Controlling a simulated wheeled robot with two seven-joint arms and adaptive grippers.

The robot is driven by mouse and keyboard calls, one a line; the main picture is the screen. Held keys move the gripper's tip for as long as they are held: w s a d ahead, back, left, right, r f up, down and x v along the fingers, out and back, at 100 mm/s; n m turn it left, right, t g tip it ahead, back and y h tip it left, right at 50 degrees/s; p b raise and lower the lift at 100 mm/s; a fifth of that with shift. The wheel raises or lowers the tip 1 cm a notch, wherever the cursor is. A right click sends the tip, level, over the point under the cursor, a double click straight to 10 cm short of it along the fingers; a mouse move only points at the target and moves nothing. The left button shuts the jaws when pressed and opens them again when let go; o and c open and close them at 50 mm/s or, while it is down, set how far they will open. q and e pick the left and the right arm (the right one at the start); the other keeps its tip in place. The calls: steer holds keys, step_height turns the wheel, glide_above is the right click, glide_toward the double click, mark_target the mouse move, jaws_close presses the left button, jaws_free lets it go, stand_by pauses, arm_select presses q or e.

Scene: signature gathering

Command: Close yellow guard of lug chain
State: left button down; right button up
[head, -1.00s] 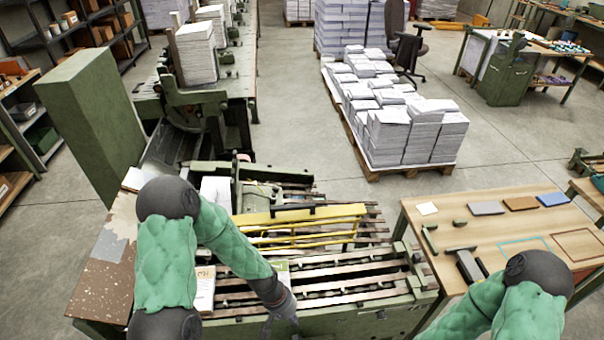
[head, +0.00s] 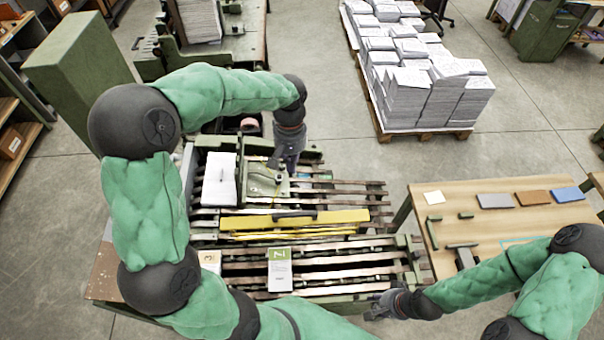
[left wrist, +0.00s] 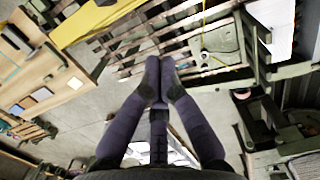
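The yellow guard (head: 340,216) lies across the slatted lug chain (head: 350,251) of the green machine, with a dark handle along its panel and yellow rods along its front side. Whether it is raised is hard to tell from above. A corner of the guard shows at upper left in the left wrist view (left wrist: 98,18). My left gripper (head: 283,168) is behind the guard, over the rear part of the machine, apart from it. Its fingertips (left wrist: 160,62) are together with nothing between them. My right gripper (head: 374,313) is low at the machine's front right; its fingers are unclear.
A white paper stack (head: 219,180) stands left of my left gripper. Booklets (head: 279,270) lie on the front chain. A wooden table (head: 470,222) with small blocks is to the right. A pallet of paper stacks (head: 420,80) stands behind, with open floor around it.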

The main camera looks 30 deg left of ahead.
arm_select(q)
steer(key=s+d+f, duration=0.2)
steer(key=s+f, duration=0.2)
steer(key=f, duration=0.6)
steer(key=shift+s+d+f, duration=0.15)
steer(key=shift+s+d, duration=0.15)
arm_select(e)
steer(key=shift+s, duration=0.2)
